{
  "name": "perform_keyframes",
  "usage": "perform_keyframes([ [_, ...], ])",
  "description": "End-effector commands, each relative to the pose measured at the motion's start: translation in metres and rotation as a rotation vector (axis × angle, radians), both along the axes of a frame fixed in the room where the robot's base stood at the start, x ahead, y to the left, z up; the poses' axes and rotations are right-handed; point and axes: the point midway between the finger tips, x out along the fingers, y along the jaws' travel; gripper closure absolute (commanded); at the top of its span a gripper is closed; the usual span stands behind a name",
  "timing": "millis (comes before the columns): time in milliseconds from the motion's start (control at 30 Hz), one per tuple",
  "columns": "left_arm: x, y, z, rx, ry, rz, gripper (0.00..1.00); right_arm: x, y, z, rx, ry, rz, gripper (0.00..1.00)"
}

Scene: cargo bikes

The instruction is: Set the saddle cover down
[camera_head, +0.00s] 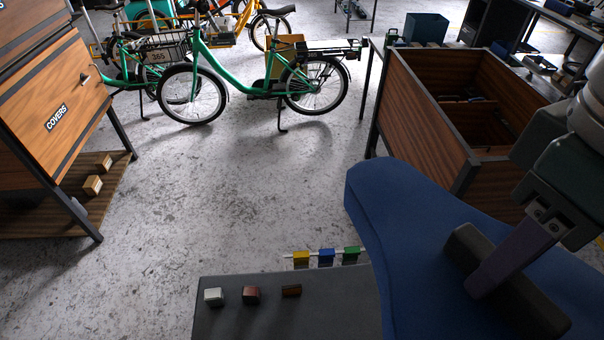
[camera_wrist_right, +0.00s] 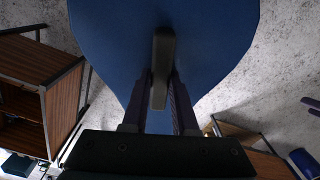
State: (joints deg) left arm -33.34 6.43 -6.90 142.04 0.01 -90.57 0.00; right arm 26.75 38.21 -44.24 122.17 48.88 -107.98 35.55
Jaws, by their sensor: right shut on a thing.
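The saddle cover (camera_head: 395,215) is a large blue, smooth, saddle-shaped piece at the lower right of the head view, with a dark bar-shaped grip (camera_head: 515,290) on top. My right gripper (camera_head: 495,268) is shut on that bar. In the right wrist view the blue cover (camera_wrist_right: 100,40) fills the upper middle, and its dark bar (camera_wrist_right: 163,60) sits between the two fingers of my right gripper (camera_wrist_right: 162,98). The cover hides part of the floor and the grey top beside it. My left gripper is not in view.
A grey top (camera_head: 340,300) with three small blocks lies at the bottom, left of the cover. An open wooden crate (camera_head: 420,115) stands behind the cover. A wooden cabinet labelled COVERS (camera_head: 50,95) stands left. A green bike (camera_head: 250,85) is behind; floor (camera_head: 200,200) between is clear.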

Motion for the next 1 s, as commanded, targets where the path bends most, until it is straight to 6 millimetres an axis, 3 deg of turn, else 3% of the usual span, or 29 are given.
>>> perform_keyframes([
  [33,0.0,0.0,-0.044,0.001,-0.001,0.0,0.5,0.005,0.002,-0.042,0.003,-0.004,0.049,1.0],
  [100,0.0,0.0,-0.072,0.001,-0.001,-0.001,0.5,0.01,0.004,-0.069,0.007,-0.004,0.124,1.0],
  [800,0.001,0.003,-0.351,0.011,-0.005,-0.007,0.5,0.058,0.025,-0.329,0.041,-0.032,0.884,1.0],
  [1000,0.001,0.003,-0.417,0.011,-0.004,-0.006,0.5,0.069,0.032,-0.388,0.049,-0.043,1.082,1.0],
])
